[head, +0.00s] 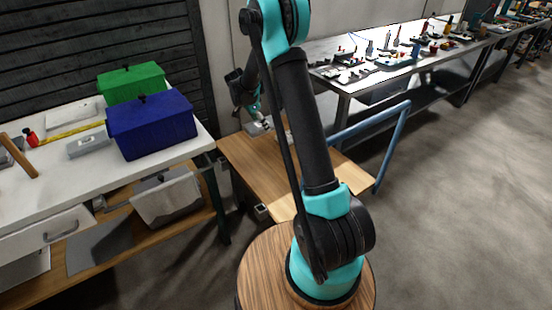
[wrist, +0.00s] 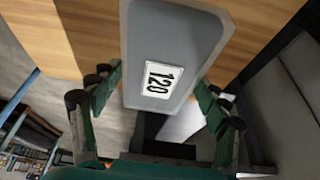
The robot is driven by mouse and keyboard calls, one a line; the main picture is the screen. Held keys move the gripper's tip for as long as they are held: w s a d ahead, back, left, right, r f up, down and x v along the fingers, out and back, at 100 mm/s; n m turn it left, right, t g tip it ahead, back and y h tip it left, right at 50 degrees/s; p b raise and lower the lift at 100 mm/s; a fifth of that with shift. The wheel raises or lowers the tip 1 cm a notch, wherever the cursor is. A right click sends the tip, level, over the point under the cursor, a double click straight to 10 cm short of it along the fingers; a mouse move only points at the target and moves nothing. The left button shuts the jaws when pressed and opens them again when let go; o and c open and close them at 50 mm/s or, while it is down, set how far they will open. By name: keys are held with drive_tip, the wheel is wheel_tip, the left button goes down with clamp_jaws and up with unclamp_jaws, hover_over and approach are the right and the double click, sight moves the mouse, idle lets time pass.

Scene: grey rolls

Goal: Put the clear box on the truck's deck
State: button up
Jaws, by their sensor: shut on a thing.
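The clear box (wrist: 178,38) looks greyish and see-through in the wrist view, with a white label reading 120. My gripper (wrist: 160,80) has a finger on each side of it and is shut on it. In the head view my gripper (head: 256,117) points down over the far left part of the truck's deck (head: 252,162), a flat wooden board with a blue push handle (head: 390,128). The box (head: 258,128) shows there as a small grey shape at the fingertips. The deck (wrist: 78,38) lies behind the box in the wrist view. I cannot tell whether the box touches it.
A white-topped workbench (head: 60,185) stands at the left with a blue toolbox (head: 152,127) and a green toolbox (head: 130,82). A long bench (head: 345,78) with several small tools runs along the back right. The grey floor at the right is clear.

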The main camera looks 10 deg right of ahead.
wheel_tip(320, 180, down, 18)
drive_tip(key=shift+r, duration=0.25)
idle(0.3)
drive_tip(key=o, duration=1.2)
drive_tip(key=shift+f, duration=0.1)
drive_tip(key=shift+o, duration=0.2)
drive_tip(key=v, duration=1.2)
